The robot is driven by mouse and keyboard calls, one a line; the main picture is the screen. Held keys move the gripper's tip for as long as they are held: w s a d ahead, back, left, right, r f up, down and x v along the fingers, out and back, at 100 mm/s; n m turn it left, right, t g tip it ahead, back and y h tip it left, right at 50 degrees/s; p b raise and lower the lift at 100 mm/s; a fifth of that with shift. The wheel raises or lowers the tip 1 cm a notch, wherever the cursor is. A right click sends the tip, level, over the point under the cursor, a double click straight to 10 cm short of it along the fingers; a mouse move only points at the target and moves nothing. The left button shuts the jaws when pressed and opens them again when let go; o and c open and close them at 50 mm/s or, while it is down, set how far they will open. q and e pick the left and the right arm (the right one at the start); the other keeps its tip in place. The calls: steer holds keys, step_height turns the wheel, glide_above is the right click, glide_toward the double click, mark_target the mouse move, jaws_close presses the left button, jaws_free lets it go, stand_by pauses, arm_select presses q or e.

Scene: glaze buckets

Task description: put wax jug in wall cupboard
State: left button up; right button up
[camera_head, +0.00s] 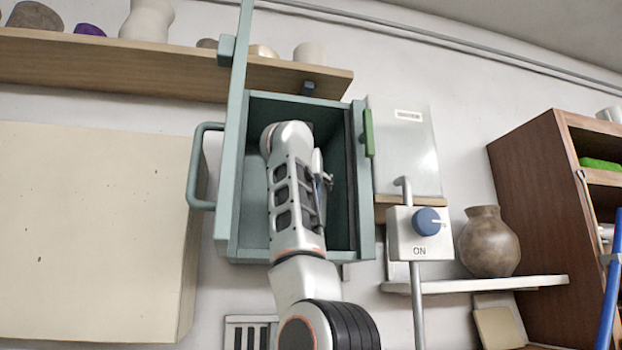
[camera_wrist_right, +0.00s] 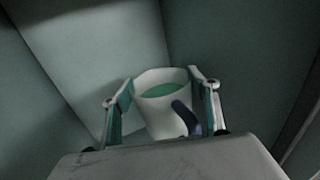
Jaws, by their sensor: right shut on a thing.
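The wall cupboard (camera_head: 257,102) is a green box on the wall with its door (camera_head: 233,120) swung open at the left. In the right wrist view the right gripper (camera_wrist_right: 165,112) is shut on the wax jug (camera_wrist_right: 159,120), a white vessel with green contents and a dark handle. The jug is inside the cupboard, between the two fingers. I cannot tell whether its base touches the cupboard floor. My left gripper is not in view.
A long wooden shelf (camera_head: 150,67) with pots runs above, at the left. A switch box (camera_head: 408,245) with a blue knob and a brown vase (camera_head: 488,243) on a white ledge (camera_head: 520,284) stand right.

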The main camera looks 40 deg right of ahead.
steer(key=shift+f, duration=2.85)
steer(key=shift+w+d+f, duration=0.1)
steer(key=shift+f, duration=0.3)
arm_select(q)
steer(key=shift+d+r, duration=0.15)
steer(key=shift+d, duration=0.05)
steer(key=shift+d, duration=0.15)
arm_select(e)
steer(key=shift+f, duration=0.15)
steer(key=o, duration=2)
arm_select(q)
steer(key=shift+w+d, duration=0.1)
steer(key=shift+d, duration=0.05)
arm_select(e)
steer(key=shift+o, duration=0.2)
